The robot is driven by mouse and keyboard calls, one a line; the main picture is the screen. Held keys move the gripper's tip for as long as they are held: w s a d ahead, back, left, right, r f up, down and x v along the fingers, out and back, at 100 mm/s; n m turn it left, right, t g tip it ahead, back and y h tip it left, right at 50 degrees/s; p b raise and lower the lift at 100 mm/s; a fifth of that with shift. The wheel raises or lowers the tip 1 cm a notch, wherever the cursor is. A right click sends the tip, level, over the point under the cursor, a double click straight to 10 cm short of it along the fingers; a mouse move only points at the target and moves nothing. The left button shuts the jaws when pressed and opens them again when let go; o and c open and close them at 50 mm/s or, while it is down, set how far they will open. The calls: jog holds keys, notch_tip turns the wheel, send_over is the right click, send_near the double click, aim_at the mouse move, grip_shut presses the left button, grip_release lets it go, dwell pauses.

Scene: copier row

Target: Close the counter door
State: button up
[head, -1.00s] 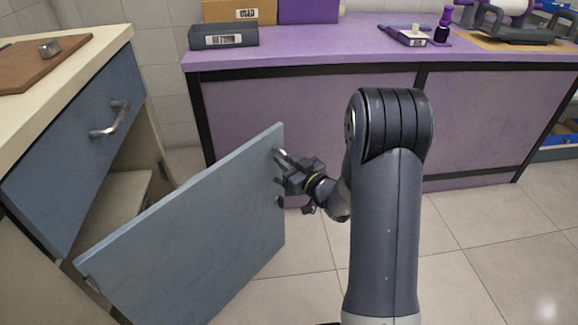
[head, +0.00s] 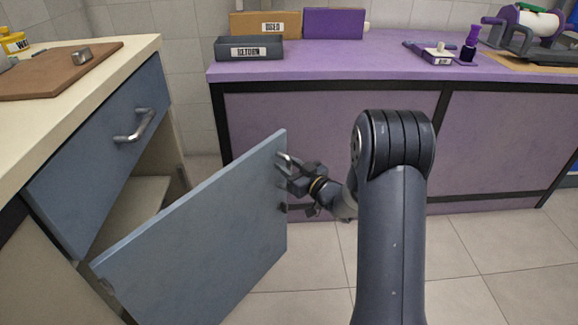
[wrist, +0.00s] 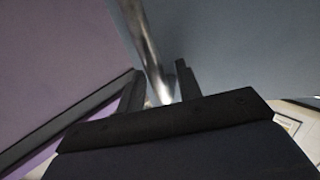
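The blue-grey counter door (head: 205,245) stands open in the head view, swung out from the cabinet at left. Its metal handle (head: 287,158) is near the free right edge. The door face (wrist: 235,45) fills the upper right there. The fingertips are partly hidden in the head view.
The cabinet's drawer front (head: 105,150) with a metal handle is above the opening. An inner shelf (head: 130,205) shows behind the door. A purple counter (head: 330,125) stands at the back, close beyond the door. Tiled floor (head: 470,260) is clear at right.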

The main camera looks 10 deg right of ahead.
jog(key=p+v, duration=0.2)
jog(key=v, duration=0.9)
jog(key=shift+w, duration=0.1)
jog(key=b+x, duration=0.2)
jog(key=x, duration=0.8)
jog(key=shift+w+a, duration=0.25)
jog(key=shift+w, duration=0.05)
jog(key=shift+s+d+m+t+h, duration=0.45)
jog(key=shift+s+d, duration=0.75)
jog(key=shift+s, duration=0.3)
